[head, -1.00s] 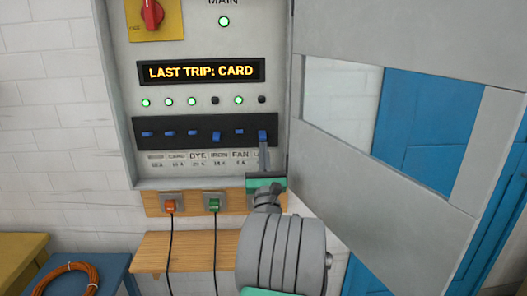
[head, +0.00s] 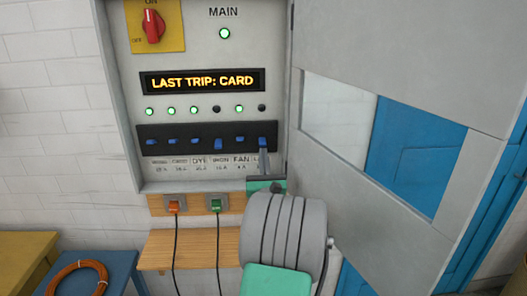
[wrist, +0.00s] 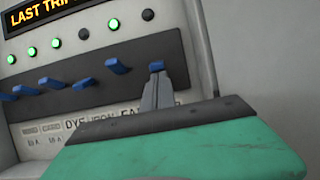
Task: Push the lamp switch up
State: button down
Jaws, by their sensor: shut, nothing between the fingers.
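The lamp switch (head: 263,141) is the rightmost blue lever in the black switch strip. Its label below is mostly hidden by my gripper. The small light above it (head: 262,108) is dark. My gripper (head: 264,153) is shut and empty, with its narrow grey fingertips pointing up right at the lower side of this lever. In the wrist view the lamp switch (wrist: 157,66) shows just above the fingertips (wrist: 156,84). They look to be touching or nearly so; I cannot tell which. The lever's exact position is partly hidden.
The fan switch (head: 240,139) is close on the left, then the iron switch (head: 217,144), which sits lower and has a dark light. The open cabinet door (head: 400,60) stands to the right. A wooden shelf (head: 200,240) with plugs above it is below.

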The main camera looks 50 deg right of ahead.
jog(key=p, duration=0.1)
jog(key=r+p, duration=0.1)
jog(key=p, duration=0.1)
jog(key=r+p, duration=0.1)
jog(key=p, duration=0.1)
jog(key=shift+s+a+g+y, duration=0.25)
jog(key=shift+g+y, duration=0.05)
jog(key=shift+y, duration=0.1)
notch_tip(320, 180, down, 6)
jog(key=a+b, duration=0.1)
jog(key=b, duration=0.5)
jog(key=s+a+r+b, duration=0.1)
jog(key=s+a+r, duration=0.1)
jog(key=s+a, duration=0.5)
jog(key=shift+s+a+r, duration=0.25)
jog(key=shift+r, duration=0.05)
